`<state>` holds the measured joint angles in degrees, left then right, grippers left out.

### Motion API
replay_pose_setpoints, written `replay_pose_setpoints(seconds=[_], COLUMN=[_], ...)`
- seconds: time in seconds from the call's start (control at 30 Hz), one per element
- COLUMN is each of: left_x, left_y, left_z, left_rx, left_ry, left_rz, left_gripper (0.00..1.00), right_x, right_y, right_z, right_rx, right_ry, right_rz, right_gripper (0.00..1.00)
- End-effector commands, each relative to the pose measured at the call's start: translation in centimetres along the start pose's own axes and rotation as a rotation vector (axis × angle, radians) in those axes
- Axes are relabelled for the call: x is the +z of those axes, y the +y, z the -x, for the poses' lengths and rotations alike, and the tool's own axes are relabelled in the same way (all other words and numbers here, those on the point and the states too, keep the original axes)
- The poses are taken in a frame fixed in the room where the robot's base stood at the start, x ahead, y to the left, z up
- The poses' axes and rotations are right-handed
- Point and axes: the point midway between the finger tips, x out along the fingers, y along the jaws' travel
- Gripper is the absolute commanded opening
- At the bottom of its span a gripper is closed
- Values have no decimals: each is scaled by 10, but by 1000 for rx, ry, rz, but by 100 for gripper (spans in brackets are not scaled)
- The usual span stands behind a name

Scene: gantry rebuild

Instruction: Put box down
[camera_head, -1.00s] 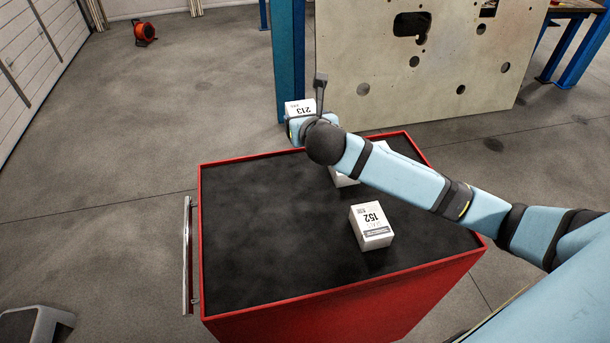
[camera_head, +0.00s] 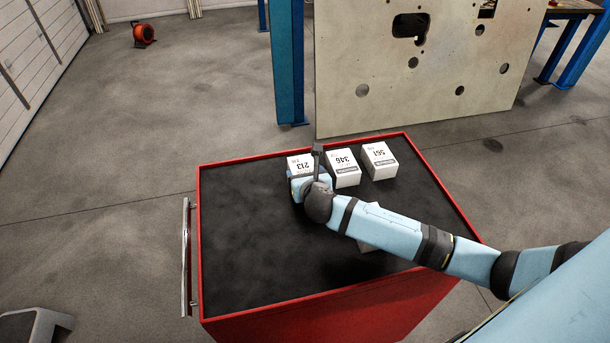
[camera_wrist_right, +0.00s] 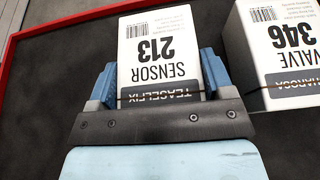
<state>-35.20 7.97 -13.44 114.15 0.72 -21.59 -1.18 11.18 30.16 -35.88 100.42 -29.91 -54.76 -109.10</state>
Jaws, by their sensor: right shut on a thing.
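My right gripper (camera_wrist_right: 157,88) is shut on the white box marked 213 SENSOR (camera_wrist_right: 152,45), with one finger on each side of it. In the head view this box (camera_head: 300,162) is over the far left part of the black-topped red cart (camera_head: 240,240). I cannot tell whether its underside touches the top. The box marked 346 (camera_head: 343,168) stands just to its right, with a narrow gap in the wrist view (camera_wrist_right: 285,50). The box marked 561 (camera_head: 380,160) stands further right. My left gripper is not in view.
The cart has a raised red rim (camera_head: 245,160) and a metal handle (camera_head: 187,255) on its left side. The left and front of its top are clear. A large pale panel with holes (camera_head: 400,80) and a blue post (camera_head: 288,70) stand behind the cart.

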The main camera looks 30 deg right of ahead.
Motion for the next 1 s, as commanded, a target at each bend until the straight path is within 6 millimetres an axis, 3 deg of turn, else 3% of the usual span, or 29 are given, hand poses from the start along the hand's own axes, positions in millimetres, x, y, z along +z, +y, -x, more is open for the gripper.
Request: replay_pose_setpoints(seconds=[0.33,0.37,0.47,0.77,1.0], left_x=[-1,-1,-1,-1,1], left_y=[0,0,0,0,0], left_z=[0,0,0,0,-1], left_rx=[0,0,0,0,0], left_ry=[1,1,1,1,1], left_rz=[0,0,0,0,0], left_gripper=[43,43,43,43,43], right_x=[-2,-2,-2,1,-1], right_y=[0,0,0,0,0], right_z=[-1,-1,-1,1,42], right_rx=[0,-1,0,1,2], right_ry=[-3,-2,-2,-2,-1], right_rz=[0,1,0,-1,1], right_gripper=[43,79,100,100,100])
